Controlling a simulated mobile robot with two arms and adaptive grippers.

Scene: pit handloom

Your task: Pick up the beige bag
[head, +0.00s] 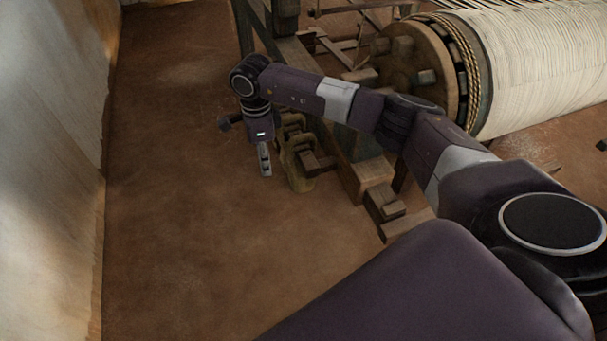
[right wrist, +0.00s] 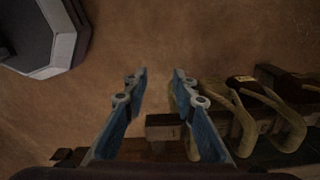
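The beige bag (head: 298,168) is a dull yellow-beige shape beside the wooden loom frame in the head view, partly dark and hard to make out. In the right wrist view, curved beige parts that look like the bag (right wrist: 292,128) lie to the right of the fingers. My right gripper (head: 265,172) points down just left of the bag in the head view. In the right wrist view my right gripper (right wrist: 160,75) has its two blue fingers apart with nothing between the tips. I cannot tell whether a finger touches the bag. My left gripper is not in view.
The loom's wooden frame (head: 362,170) and large roll of pale threads (head: 545,65) stand behind and right of the bag. A pale wall (head: 50,160) runs along the left. The brown floor (head: 180,220) between wall and loom is clear.

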